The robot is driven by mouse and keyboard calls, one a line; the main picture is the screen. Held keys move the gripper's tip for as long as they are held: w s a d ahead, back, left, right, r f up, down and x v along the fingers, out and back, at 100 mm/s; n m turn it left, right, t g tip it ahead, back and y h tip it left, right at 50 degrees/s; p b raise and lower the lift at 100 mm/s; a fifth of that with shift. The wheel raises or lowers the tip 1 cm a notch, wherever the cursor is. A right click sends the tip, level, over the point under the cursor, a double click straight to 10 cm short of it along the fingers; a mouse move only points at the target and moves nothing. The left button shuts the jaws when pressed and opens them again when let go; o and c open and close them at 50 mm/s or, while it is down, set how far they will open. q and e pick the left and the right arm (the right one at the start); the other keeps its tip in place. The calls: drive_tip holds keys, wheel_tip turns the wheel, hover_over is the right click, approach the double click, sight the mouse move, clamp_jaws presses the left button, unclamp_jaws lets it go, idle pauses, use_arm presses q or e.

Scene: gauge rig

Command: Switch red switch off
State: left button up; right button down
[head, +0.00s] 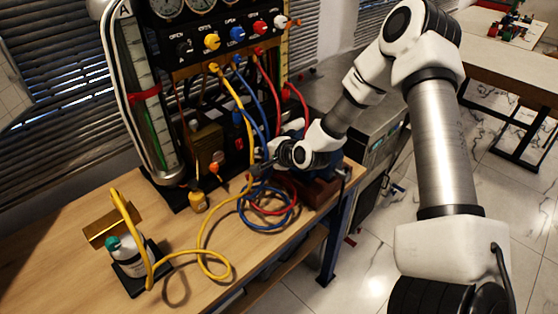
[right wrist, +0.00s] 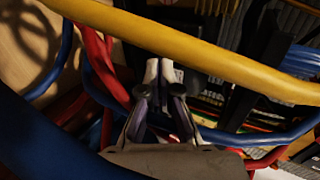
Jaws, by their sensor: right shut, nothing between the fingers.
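The gauge rig's dark panel (head: 220,43) stands at the back of the wooden table. My right gripper (head: 260,168) is among the hoses in front of the lower right of the rig. In the right wrist view its fingers (right wrist: 159,72) are together and empty, close to a yellow hose (right wrist: 190,48) that crosses the picture. My left gripper is not in view.
Blue and red hoses (head: 268,213) lie coiled on the table below my right gripper. The yellow hose loops to a small bottle (head: 131,262) in a black holder at the front left.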

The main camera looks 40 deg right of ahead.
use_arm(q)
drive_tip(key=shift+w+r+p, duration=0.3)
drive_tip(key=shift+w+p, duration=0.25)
use_arm(e)
drive_tip(key=s, duration=0.5)
drive_tip(key=shift+s+d+r, duration=0.25)
drive_tip(key=shift+d+r, duration=0.05)
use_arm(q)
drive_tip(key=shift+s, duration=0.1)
